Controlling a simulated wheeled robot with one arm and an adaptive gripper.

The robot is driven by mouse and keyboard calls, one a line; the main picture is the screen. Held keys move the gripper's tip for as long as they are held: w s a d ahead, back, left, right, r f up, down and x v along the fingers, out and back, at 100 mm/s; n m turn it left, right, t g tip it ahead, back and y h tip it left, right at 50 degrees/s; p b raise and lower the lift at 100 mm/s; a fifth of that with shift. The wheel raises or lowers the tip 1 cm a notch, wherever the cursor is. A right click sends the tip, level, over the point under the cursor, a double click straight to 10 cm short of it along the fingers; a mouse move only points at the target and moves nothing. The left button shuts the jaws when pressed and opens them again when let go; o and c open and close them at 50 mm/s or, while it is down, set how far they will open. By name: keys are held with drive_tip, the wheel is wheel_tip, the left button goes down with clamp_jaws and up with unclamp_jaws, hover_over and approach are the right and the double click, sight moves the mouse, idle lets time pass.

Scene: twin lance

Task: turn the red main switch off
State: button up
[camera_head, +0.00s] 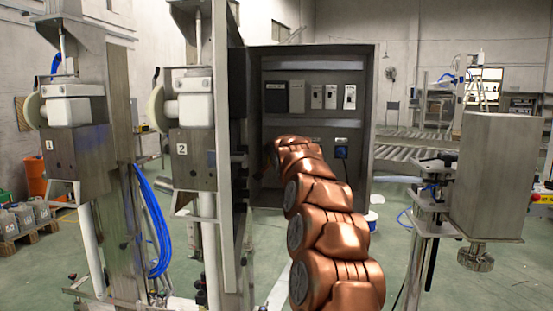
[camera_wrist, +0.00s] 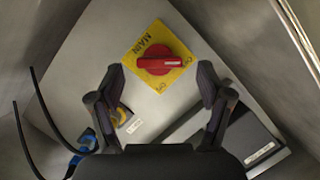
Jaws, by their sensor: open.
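The red main switch (camera_wrist: 160,64) is a red rotary knob on a yellow square plate (camera_wrist: 150,45) marked "MAIN", seen in the wrist view at upper middle. The plate sits on a grey panel. My gripper (camera_wrist: 160,82) is open, with one dark finger on each side below the knob. Its fingers appear apart from the knob; the exact distance is hard to tell. In the head view my copper arm reaches into the open grey cabinet (camera_head: 371,120). My gripper and the red switch are hidden there behind the arm and cabinet edge.
The cabinet's back holds a row of breakers (camera_head: 331,97) and a blue socket (camera_head: 341,152). The wrist view shows a dark box (camera_wrist: 240,135) at lower right and black cables (camera_wrist: 45,115) at left. Metal walls enclose the space. Two numbered machine units (camera_head: 192,150) stand left of the cabinet.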

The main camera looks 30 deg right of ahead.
drive_tip(key=v, duration=1)
drive_tip(key=shift+s+a+f, duration=0.1)
drive_tip(key=shift+a, duration=0.05)
idle(0.6)
